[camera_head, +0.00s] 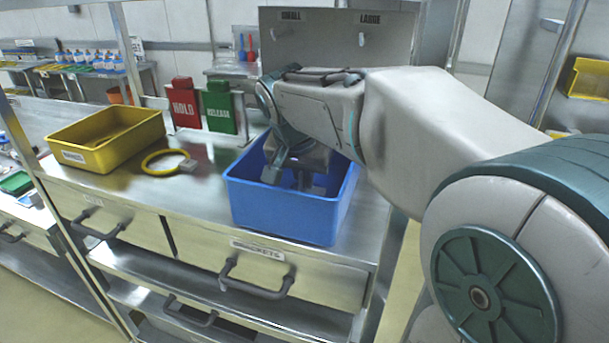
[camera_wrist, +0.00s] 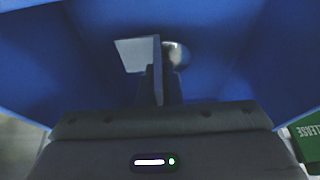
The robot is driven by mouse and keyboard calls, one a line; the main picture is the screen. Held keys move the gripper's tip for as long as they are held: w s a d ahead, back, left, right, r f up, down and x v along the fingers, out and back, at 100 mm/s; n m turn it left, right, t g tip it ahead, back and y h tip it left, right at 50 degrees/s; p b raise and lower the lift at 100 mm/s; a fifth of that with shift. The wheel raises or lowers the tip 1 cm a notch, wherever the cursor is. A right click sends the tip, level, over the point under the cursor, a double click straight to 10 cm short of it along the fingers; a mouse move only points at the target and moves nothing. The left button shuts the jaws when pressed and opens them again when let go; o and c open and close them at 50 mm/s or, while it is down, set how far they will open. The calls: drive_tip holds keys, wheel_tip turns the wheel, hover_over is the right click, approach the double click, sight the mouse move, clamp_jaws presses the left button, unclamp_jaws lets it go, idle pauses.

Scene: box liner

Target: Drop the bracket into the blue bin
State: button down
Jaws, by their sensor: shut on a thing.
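The blue bin (camera_head: 285,214) stands on the steel counter below my arm. My gripper (camera_head: 298,180) points down inside its opening, with the fingers lower than the rim. In the wrist view the blue walls surround my gripper (camera_wrist: 166,92). My gripper is shut on the bracket (camera_wrist: 136,54), a grey piece with a flat plate and an upright edge. The bracket hangs within the bin walls. I cannot tell whether it touches the bin floor. In the head view the bracket is hard to tell apart from the fingers.
A yellow bin (camera_head: 105,146) and a yellow ring (camera_head: 165,162) are on the counter to the left. Red HOLD (camera_head: 183,104) and green RELEASE (camera_head: 221,109) signs stand behind the blue bin. Drawers with handles (camera_head: 256,289) line the counter front.

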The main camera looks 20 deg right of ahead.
drive_tip(key=shift+f+b, duration=0.65)
drive_tip(key=shift+r, duration=0.1)
drive_tip(key=c, duration=1.6)
unclamp_jaws()
drive_tip(key=shift+r, duration=0.1)
drive_tip(key=shift+r+p, duration=0.3)
drive_tip(key=shift+p, duration=0.2)
drive_tip(key=v, duration=0.7)
drive_tip(key=shift+r, duration=0.45)
